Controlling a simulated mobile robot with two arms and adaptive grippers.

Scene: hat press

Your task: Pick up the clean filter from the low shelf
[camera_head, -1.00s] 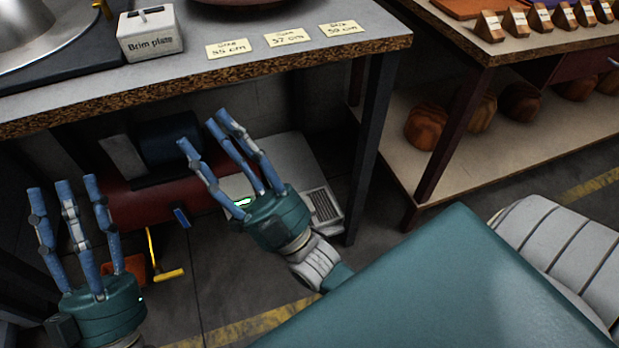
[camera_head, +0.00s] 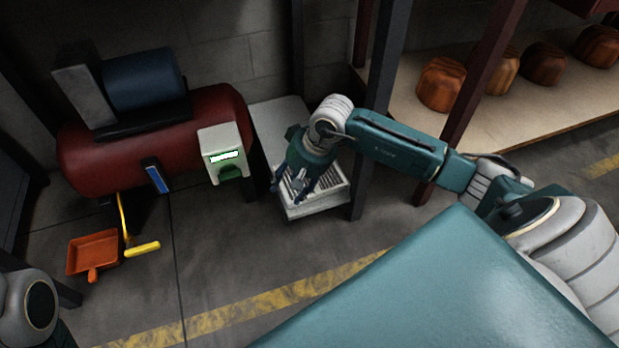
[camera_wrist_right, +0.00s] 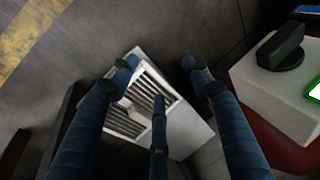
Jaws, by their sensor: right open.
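The clean filter appears to be the pale-framed slatted panel (camera_head: 328,192) at the front of a low grey shelf or box top (camera_head: 276,118). In the right wrist view its dark slats and white frame (camera_wrist_right: 122,122) lie beneath my fingers, which hide part of it. My right gripper (camera_head: 296,198) points down over the panel. Its fingers are spread and empty in the wrist view (camera_wrist_right: 160,76), two at the sides and one across the middle. Whether a fingertip touches the frame I cannot tell. My left gripper is out of frame; only part of that arm shows bottom left.
A red tank (camera_head: 120,152) with a blue motor (camera_head: 145,80) and a white box with a green display (camera_head: 222,142) stands left of the panel. A dark table leg (camera_head: 378,110) is close on the right. An orange dustpan (camera_head: 92,252) and yellow-handled brush (camera_head: 142,249) are front left.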

